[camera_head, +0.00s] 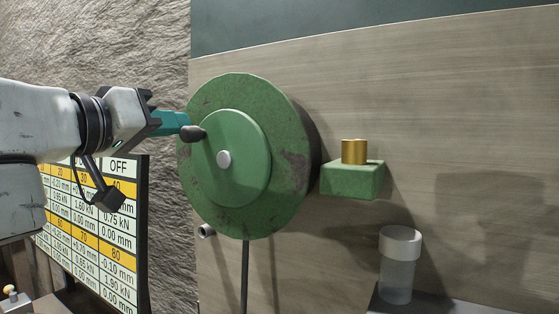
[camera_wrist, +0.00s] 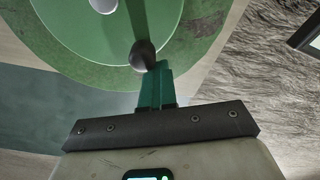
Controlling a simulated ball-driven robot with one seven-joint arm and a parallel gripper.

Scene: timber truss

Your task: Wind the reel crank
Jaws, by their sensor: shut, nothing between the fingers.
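The green reel (camera_head: 294,190) is mounted on the pale timber wall, with a lighter green disc and a grey hub (camera_head: 224,159) at its centre. A dark crank knob (camera_head: 193,133) stands out from the disc at its upper left. The knob also shows in the wrist view (camera_wrist: 143,55). My gripper (camera_head: 186,124) is in front of the reel with its teal fingers shut together and empty. Its tips are at the knob, and in the wrist view the fingers (camera_wrist: 157,80) end right beside it. Whether they touch the knob I cannot tell.
A green bracket (camera_head: 352,181) with a brass cylinder (camera_head: 354,151) sticks out right of the reel. A white-capped clear jar (camera_head: 397,275) stands on a ledge at lower right. A display board (camera_head: 95,235) with a number table is at lower left, below my arm.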

